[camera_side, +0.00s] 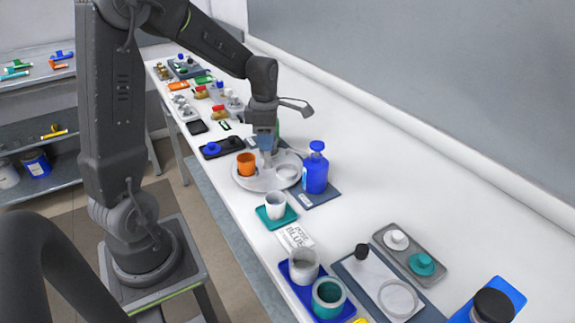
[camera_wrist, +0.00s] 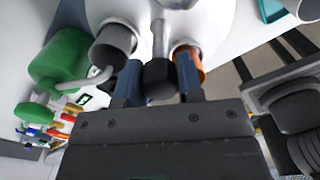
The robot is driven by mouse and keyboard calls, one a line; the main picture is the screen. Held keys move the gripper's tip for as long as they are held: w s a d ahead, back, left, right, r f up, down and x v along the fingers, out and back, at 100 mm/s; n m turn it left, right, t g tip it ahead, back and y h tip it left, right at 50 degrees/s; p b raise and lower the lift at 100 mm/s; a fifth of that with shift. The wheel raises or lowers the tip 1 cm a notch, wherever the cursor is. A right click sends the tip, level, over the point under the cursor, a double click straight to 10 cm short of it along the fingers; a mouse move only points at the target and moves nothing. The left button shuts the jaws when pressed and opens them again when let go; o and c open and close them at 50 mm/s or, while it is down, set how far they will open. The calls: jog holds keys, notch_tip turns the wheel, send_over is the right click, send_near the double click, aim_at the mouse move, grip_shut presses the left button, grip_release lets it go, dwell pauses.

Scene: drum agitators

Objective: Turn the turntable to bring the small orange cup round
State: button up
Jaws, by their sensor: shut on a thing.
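The turntable (camera_side: 262,184) is a pale round disc on the white bench in the side view. Its pale surface also shows at the top of the wrist view (camera_wrist: 205,15). The small orange cup (camera_side: 246,164) stands on its left part; in the wrist view the orange cup (camera_wrist: 186,50) is partly hidden behind the right finger. My gripper (camera_side: 266,146) points down over the disc. In the wrist view my gripper (camera_wrist: 158,82) has its fingers on either side of a dark knob (camera_wrist: 159,77) on a grey rod, and is shut on it. A grey cup (camera_wrist: 117,37) stands left of the rod.
A blue pump bottle (camera_side: 315,172) stands close at the turntable's right. A green bottle (camera_wrist: 60,62) is near the left finger in the wrist view. A white cup (camera_side: 275,205) on a teal tray stands in front. Bare bench lies behind, toward the wall.

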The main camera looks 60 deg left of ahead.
jog(key=o, duration=0.8)
jog(key=shift+c, duration=0.2)
jog(key=shift+r, duration=3)
jog(key=shift+d, duration=0.1)
jog(key=s+d+r+m+t, duration=0.2)
jog(key=s+d+m, duration=0.5)
jog(key=m, duration=0.7)
jog(key=s+d+r+m+t, duration=0.3)
jog(key=s+d+m, duration=0.3)
jog(key=d+m, duration=0.4)
jog(key=m, duration=0.5)
jog(key=shift+s+d+r+m+t, duration=0.2)
jog(key=shift+s+d+m+t, duration=0.1)
jog(key=shift+s+d, duration=0.05)
